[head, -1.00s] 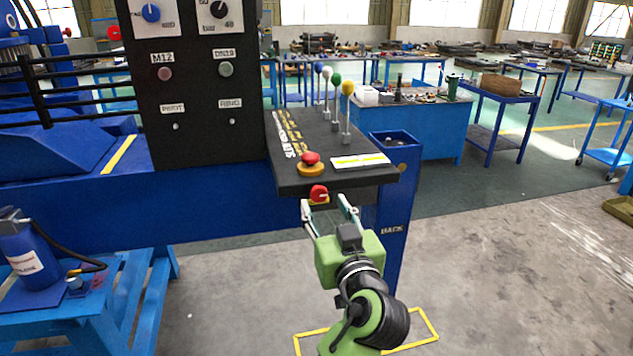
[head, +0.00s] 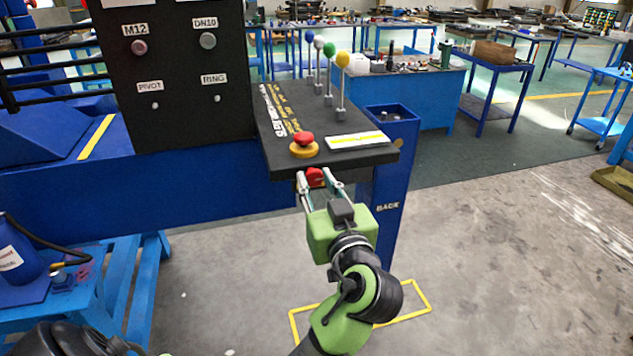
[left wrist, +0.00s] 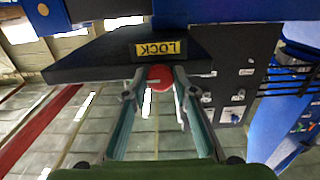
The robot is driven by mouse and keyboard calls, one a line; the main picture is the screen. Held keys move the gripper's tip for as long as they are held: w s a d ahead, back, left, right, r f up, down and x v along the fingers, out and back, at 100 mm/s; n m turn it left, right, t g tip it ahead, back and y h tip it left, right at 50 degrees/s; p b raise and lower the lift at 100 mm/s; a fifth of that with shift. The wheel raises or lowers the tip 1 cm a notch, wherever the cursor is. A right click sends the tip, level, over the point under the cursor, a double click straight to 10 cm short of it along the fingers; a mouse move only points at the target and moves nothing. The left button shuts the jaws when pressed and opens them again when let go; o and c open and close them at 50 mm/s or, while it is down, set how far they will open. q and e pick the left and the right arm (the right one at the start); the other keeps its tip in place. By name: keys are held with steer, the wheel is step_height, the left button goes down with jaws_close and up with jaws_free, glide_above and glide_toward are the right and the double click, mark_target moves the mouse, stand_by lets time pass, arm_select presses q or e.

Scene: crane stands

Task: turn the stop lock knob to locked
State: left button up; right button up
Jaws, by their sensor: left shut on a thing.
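The stop lock knob (head: 315,177) is a small red knob on the front edge of the black control console (head: 352,158), below the mushroom button. My left gripper (head: 319,180) is at the knob, with one finger on each side, shut on it. In the left wrist view the red knob (left wrist: 160,78) sits between the two fingertips (left wrist: 159,82), below a yellow LOCK label (left wrist: 158,48) that appears upside down. The fingers hide the knob's sides, and I cannot tell its turned position. My right gripper is not in view.
A red mushroom button (head: 303,141) on a yellow base stands on the console top just above the knob. Several ball-topped levers (head: 342,80) stand farther back. A blue post (head: 387,180) is close at the right. The floor at the right is open.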

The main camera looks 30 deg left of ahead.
arm_select(q)
steer(key=shift+m, duration=0.3)
steer(key=shift+m+p, duration=0.3)
steer(key=m+p, duration=0.2)
steer(key=m, duration=0.2)
steer(key=shift+r, duration=0.15)
steer(key=m+p, duration=0.1)
steer(key=m, duration=0.2)
steer(key=shift+p, duration=0.35)
steer(key=m+p, duration=0.4)
steer(key=m, duration=0.2)
steer(key=shift+r, duration=0.15)
steer(key=shift+m+p, duration=1.5)
steer(key=shift+m, duration=0.3)
